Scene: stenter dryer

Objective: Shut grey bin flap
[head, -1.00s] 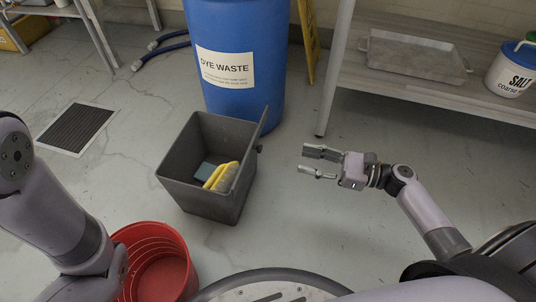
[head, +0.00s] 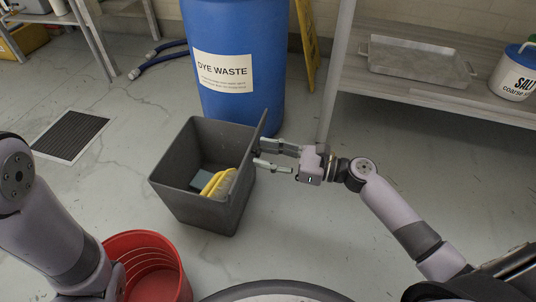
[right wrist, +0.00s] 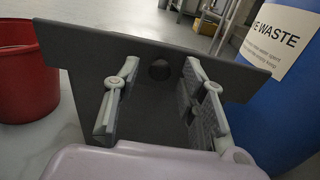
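The grey bin (head: 196,208) stands on the floor in the head view, its top open, with a yellow item (head: 214,183) and a dark block (head: 202,175) inside. Its flap (head: 256,140) stands up along the bin's right side. In the right wrist view the flap (right wrist: 110,48) fills the middle, with a round knob (right wrist: 160,70) on its outer face. My right gripper (head: 260,154) is open at that outer face, its fingers on either side of the knob. I cannot tell whether they touch the flap. My left arm shows at the left; its gripper is out of view.
A blue dye waste drum (head: 235,105) stands close behind the bin. A red bucket (head: 150,268) stands in front at the left. A metal shelf (head: 400,90) with a tray (head: 418,60) and a salt tub (head: 514,75) is at the right. Floor right of the bin is clear.

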